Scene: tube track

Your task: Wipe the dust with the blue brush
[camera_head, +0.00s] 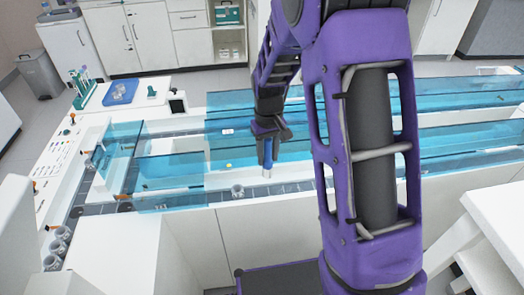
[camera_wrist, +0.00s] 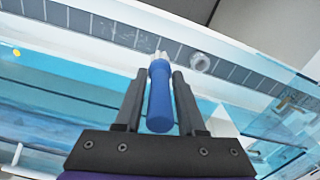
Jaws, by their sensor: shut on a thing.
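The blue brush (camera_wrist: 160,97) is between the fingers of my gripper (camera_wrist: 159,80) in the wrist view, with its pale bristle end pointing away from the palm. In the head view my gripper (camera_head: 268,155) hangs over the near side of the tube track (camera_head: 150,205), and the blue brush (camera_head: 267,158) points downward from it. My gripper is shut on the brush handle. I cannot tell whether the bristles touch the surface below.
Blue transparent covers (camera_head: 455,140) run along the track. A small grey ring-shaped holder (camera_head: 238,191) stands on the track left of the brush and shows in the wrist view (camera_wrist: 200,63). A yellow piece (camera_head: 228,166) lies nearby. A blue tray (camera_head: 121,92) and tube rack (camera_head: 84,88) stand at the left.

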